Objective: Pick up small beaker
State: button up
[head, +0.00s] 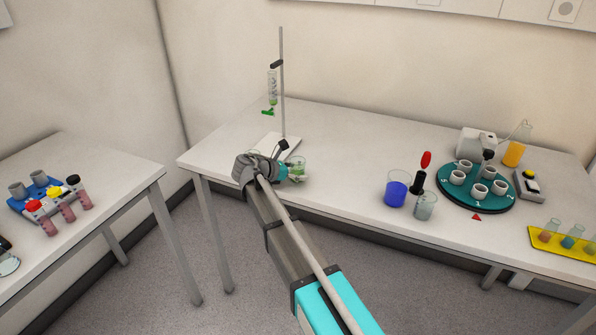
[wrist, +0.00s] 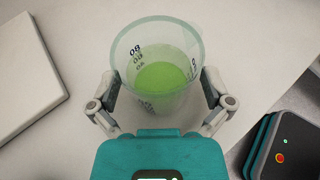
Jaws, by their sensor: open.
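A small clear beaker with green liquid (wrist: 160,76) and dark graduation marks stands upright on the white table. In the head view its side (head: 299,165) shows just right of my gripper (head: 277,166), near the table's front edge. In the wrist view my gripper (wrist: 159,92) is open, with one finger on each side of the beaker. The fingertips are partly hidden, and I cannot tell whether either touches the glass.
A retort stand (head: 282,90) with a white base (head: 274,146) and a clamped green-tapped glass tube stands behind. A blue-filled beaker (head: 396,190), a clear beaker (head: 425,206) and a teal round tray (head: 457,197) are to the right. Bare table lies between.

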dwell(0.3)
jog(key=c, duration=1.2)
notch_tip(320, 180, up, 3)
jog(key=p, duration=0.2)
jog(key=shift+f+p, duration=0.2)
jog(key=shift+p, duration=0.15)
jog(key=s+d+r+p, duration=0.6)
jog(key=s+r+p, duration=0.4)
jog(key=s, duration=0.2)
jog(key=shift+s+r, duration=0.2)
jog(key=shift+s, duration=0.1)
jog(key=shift+d+r+p, duration=0.1)
jog(key=shift+r+p, duration=2.45)
jog(key=shift+p, duration=0.15)
